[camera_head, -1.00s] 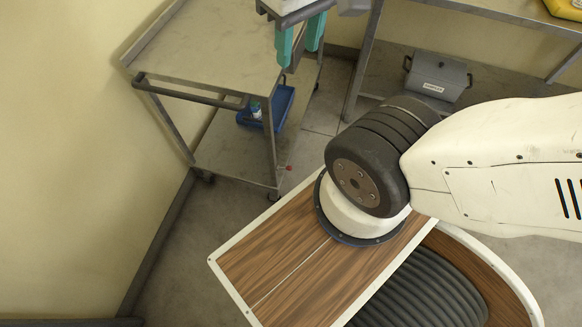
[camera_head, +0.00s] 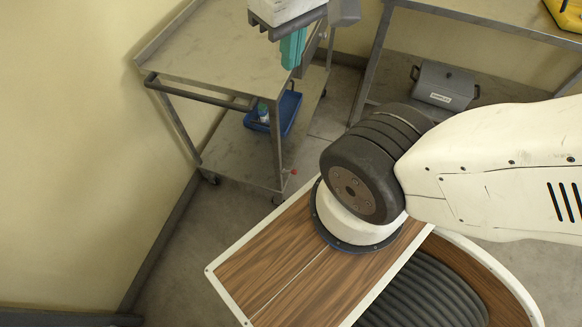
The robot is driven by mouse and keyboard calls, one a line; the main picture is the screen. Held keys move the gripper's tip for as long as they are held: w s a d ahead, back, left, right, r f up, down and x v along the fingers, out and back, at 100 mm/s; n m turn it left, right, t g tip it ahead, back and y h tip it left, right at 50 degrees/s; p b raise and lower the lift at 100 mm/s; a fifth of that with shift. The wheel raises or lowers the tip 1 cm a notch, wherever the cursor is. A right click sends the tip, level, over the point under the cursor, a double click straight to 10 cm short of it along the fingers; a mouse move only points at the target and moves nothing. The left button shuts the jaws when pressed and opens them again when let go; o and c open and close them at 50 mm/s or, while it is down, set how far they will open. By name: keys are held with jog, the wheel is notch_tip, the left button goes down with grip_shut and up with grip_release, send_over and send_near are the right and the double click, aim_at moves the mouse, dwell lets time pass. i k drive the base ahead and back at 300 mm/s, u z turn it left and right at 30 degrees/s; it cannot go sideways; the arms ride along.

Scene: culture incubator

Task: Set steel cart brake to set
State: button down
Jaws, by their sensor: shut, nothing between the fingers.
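The steel cart (camera_head: 215,52) stands against the wall at upper left, with a grey push handle at its near end and a lower shelf. A small lever with a red tip (camera_head: 293,171) sticks out low by the near right leg, close to a caster; it looks like the brake, but its setting cannot be told. My gripper (camera_head: 293,50) has teal fingers, close together, and is empty. It appears above the right side of the cart top, well away from the red lever. Its height above the cart is unclear.
A blue bin (camera_head: 289,118) with a small bottle sits on the cart's lower shelf. A second steel table (camera_head: 480,22) stands to the right, with a grey lidded box (camera_head: 446,86) on its lower shelf. Bare floor (camera_head: 225,215) lies in front of the cart.

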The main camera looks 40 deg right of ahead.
aim_at(293, 172)
jog(key=k, duration=0.8)
jog(key=z, duration=0.75)
jog(key=i, duration=0.5)
jog(key=z, duration=0.05)
